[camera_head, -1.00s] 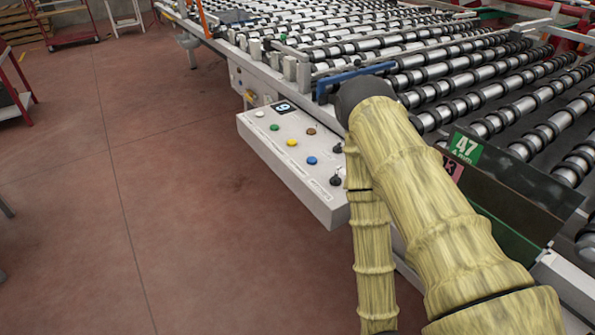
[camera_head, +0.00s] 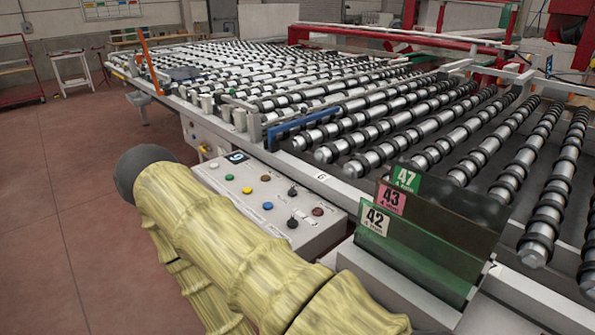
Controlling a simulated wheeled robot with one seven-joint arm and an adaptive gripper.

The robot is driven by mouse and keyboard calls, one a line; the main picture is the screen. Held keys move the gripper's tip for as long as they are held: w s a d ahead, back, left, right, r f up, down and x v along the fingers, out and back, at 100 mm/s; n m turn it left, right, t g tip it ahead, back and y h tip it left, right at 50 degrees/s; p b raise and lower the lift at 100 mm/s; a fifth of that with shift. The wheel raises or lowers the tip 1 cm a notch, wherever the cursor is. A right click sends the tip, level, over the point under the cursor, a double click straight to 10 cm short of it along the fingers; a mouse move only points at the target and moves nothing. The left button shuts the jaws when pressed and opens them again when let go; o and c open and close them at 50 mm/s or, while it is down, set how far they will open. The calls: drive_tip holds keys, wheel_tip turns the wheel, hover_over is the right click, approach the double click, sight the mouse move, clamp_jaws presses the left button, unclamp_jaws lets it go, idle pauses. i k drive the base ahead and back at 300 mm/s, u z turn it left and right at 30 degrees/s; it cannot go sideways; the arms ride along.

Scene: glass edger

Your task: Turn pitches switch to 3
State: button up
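A light grey control panel (camera_head: 215,180) sits at the side of the roller machine, in the middle of the head view. It carries several coloured buttons and two black rotary knobs, one farther back (camera_head: 292,191) and one nearer the front (camera_head: 292,222). The labels are too small to read, so I cannot tell which knob is the pitches switch or where it points. A small dark display with a light digit (camera_head: 237,156) is at the panel's far left. My yellow-sleeved arm covers the panel's front left. My gripper is not seen.
The roller conveyor (camera_head: 370,150) fills the area behind the panel. Upright glass sheets (camera_head: 440,235) with labels 47, 43 and 42 stand right of the panel. A blue bar (camera_head: 318,128) is behind it. Open red floor (camera_head: 60,200) lies to the left.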

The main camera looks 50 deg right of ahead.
sight(292, 223)
drive_tip(key=k, duration=0.6)
drive_tip(key=z, duration=0.9)
drive_tip(key=i, duration=0.35)
drive_tip(key=z, duration=0.05)
